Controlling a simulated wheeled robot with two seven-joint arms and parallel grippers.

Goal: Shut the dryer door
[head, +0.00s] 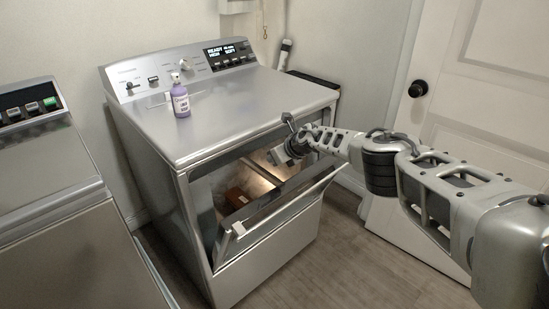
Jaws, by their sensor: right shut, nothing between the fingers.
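The silver dryer (225,110) stands in the middle of the head view. Its front door (275,223) is hinged low and hangs partly open, tilted outward. The lit drum inside shows through the gap above it, with a brown object (236,197) inside. My right gripper (284,157) is at the upper front of the opening, near the top front edge of the dryer. It is shut and holds nothing. I cannot tell whether it touches the door or the dryer. My left gripper is not in view.
A second silver machine (75,220) is at the left, close beside the dryer. A white room door (490,100) with a dark knob (418,89) is at the right. Wood floor (345,270) is clear in front.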

